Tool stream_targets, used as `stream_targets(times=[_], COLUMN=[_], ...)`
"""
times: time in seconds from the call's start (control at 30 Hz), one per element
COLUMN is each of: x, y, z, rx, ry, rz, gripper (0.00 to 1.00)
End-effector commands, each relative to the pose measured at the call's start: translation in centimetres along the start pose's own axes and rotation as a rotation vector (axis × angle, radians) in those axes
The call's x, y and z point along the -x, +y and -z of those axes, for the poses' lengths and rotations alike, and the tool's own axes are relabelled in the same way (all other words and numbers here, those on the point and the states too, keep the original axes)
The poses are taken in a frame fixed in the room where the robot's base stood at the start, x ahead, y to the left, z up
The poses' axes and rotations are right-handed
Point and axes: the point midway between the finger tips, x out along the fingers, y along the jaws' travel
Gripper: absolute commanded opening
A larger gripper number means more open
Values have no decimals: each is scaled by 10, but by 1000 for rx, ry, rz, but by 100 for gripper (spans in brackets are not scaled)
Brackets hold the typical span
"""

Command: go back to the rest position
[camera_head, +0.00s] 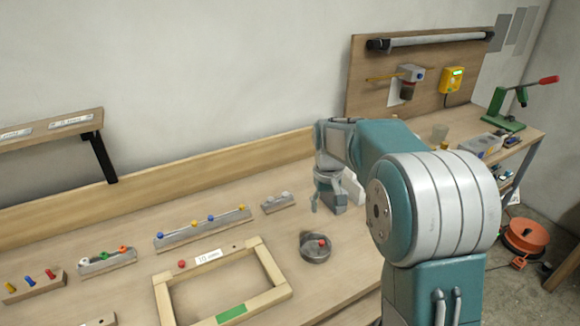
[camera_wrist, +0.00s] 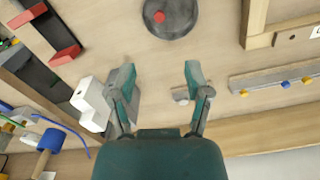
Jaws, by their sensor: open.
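My gripper (camera_head: 334,198) is near the middle of the head view, above the workbench and behind the grey round dish (camera_head: 315,252). In the wrist view my gripper (camera_wrist: 158,76) has its two teal fingers spread apart with nothing between them. The same dish (camera_wrist: 183,22), with a red piece on it, lies beyond the fingertips at the top of that view. My upper arm covers the right middle of the head view and hides part of the bench.
A wooden frame (camera_head: 163,297) lies left of the dish. Behind it are a rail with blue and yellow pegs (camera_head: 198,232) and a small grey rail (camera_head: 278,203). A white block (camera_wrist: 89,104) is left of the fingers. A shelf (camera_head: 50,137) juts from the wall.

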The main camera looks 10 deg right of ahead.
Motion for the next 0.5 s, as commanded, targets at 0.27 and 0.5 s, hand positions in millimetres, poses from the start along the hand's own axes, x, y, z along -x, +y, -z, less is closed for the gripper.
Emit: stream_targets(times=[0.27, 0.5], x=[29, 62], y=[-3, -8], z=[-25, -66], rx=[-12, -31], ry=[52, 123], rz=[-6, -13], gripper=[63, 63])
